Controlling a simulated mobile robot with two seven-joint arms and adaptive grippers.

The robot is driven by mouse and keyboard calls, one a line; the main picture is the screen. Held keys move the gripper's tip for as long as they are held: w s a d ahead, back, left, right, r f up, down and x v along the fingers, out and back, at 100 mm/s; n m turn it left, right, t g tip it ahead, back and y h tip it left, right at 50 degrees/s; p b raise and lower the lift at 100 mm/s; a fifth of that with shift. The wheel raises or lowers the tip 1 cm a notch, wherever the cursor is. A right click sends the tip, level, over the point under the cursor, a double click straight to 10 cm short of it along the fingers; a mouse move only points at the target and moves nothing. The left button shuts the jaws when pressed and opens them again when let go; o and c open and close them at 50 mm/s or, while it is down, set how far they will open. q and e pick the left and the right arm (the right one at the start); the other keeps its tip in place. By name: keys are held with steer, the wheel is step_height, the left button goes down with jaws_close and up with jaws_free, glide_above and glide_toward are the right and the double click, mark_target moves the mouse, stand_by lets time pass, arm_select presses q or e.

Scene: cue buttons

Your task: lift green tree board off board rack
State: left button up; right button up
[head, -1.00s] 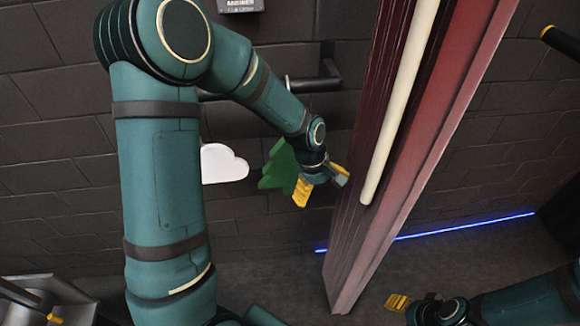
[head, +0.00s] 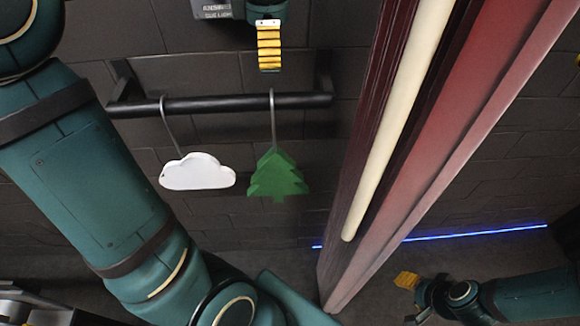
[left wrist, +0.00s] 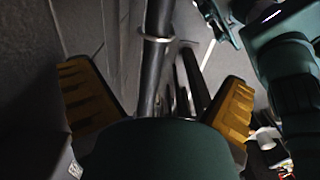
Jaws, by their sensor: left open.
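The green tree board (head: 277,177) hangs by a metal hook from the right part of the black board rack (head: 215,104) on the wall. My left gripper (head: 269,46) is above the rack bar, roughly over the tree board's hook, apart from the board. In the left wrist view its two yellow fingers (left wrist: 160,95) are spread wide. The dark bar (left wrist: 158,20) with a hook loop shows between them; the tree board is not clearly seen there. My right gripper (head: 407,281) is low at the right, away from the rack, only one yellow finger pad clear.
A white cloud board (head: 197,172) hangs left of the tree board on the same rack. A dark red pillar (head: 425,130) with a cream rod (head: 400,125) stands just right of the rack. Wall space below the boards is clear.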

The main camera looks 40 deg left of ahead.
mark_target(272, 93)
arm_select(q)
steer(key=shift+w+f, duration=0.1)
steer(key=shift+f, duration=0.05)
step_height(272, 93, down, 8)
steer(key=shift+r+b, duration=0.1)
steer(key=shift+b, duration=0.4)
steer(key=shift+a+f, duration=0.15)
steer(key=shift+f, duration=1.3)
steer(key=shift+a+f, duration=0.15)
steer(key=shift+f, duration=1.3)
steer(key=shift+w+r, duration=0.1)
steer(key=c, duration=1.4)
